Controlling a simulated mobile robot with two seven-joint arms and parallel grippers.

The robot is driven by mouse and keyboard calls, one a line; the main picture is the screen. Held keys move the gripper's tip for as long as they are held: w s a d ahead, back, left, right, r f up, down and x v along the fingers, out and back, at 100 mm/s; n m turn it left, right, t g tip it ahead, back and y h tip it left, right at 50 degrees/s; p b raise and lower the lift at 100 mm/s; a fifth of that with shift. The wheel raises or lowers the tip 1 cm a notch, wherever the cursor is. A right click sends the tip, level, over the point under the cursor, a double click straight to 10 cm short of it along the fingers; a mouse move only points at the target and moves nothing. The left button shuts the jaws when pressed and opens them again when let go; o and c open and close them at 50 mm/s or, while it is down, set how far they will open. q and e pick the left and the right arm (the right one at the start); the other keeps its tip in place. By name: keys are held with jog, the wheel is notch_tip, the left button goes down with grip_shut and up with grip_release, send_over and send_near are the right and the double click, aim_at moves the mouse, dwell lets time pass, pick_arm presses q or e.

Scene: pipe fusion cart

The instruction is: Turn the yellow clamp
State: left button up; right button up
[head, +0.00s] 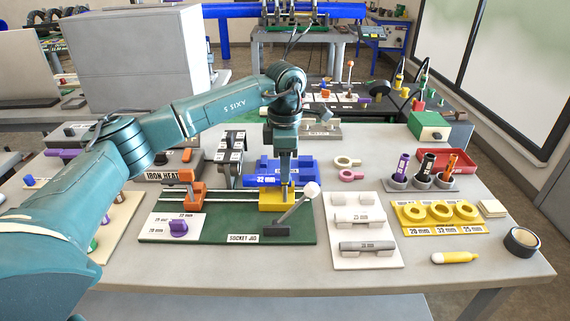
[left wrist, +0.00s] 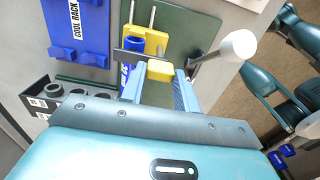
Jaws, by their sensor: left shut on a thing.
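The yellow clamp (head: 275,201) sits on the green socket jig board (head: 220,222), at the right end of its rails. My left gripper (head: 286,184) points down onto the clamp from above. In the left wrist view, my left gripper (left wrist: 159,78) has its two fingers on either side of a yellow block (left wrist: 160,69) at the top of the clamp and is shut on it. The yellow clamp body (left wrist: 157,42) shows just beyond, with a blue round piece (left wrist: 136,44) beside it. My right gripper is not in view.
A white-knobbed lever (head: 311,190) rises close to the clamp's right side. An orange clamp (head: 191,190) stands at the left end of the rails. The blue cool rack (head: 300,170) is just behind. A white pipe tray (head: 343,206) lies to the right.

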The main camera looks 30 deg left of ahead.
pick_arm(q)
jog(key=o, duration=1)
notch_tip(320, 180, up, 13)
jog(key=shift+r+b, duration=0.15)
jog(key=shift+b, duration=0.3)
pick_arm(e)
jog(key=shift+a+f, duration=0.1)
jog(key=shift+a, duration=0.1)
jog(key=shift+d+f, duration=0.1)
pick_arm(q)
jog(key=shift+s, duration=0.1)
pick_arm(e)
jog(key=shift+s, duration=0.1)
